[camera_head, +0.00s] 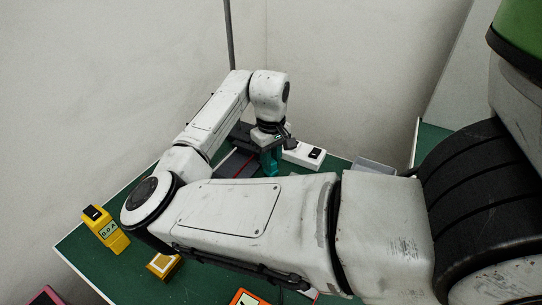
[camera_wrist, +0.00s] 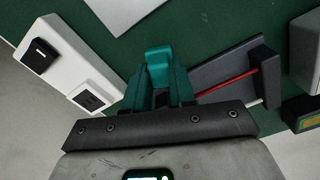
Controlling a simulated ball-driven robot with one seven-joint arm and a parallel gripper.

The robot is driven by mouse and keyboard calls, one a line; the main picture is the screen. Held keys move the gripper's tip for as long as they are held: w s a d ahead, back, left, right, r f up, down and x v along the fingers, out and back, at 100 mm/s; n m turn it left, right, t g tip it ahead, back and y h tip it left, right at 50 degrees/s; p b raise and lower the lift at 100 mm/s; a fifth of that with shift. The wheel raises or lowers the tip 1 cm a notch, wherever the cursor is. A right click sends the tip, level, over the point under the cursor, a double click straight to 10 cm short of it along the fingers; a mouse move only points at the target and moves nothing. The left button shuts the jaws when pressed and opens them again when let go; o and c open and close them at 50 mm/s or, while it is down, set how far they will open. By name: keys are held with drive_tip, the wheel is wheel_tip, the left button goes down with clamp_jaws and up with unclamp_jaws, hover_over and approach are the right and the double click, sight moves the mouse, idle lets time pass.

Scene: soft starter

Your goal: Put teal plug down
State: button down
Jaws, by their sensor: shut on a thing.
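The teal plug (camera_wrist: 158,62) is between the fingers of my gripper (camera_wrist: 157,88), which is shut on it. Its lower part is hidden by the teal-coloured fingers and the dark gripper mount. In the head view my gripper (camera_head: 270,153) points down at the far part of the green table, and the plug cannot be clearly told from the fingers there. Whether the plug touches the table cannot be told.
A white box with a black switch (camera_wrist: 72,65) lies close left in the wrist view; it also shows in the head view (camera_head: 303,154). A dark grey holder with a red rod (camera_wrist: 225,72) is close right. A yellow device (camera_head: 105,230) stands at the near left.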

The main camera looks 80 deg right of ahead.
drive_tip(key=shift+f, duration=0.1)
drive_tip(key=c, duration=0.9)
unclamp_jaws()
drive_tip(key=shift+c, duration=0.2)
wheel_tip(320, 180, up, 13)
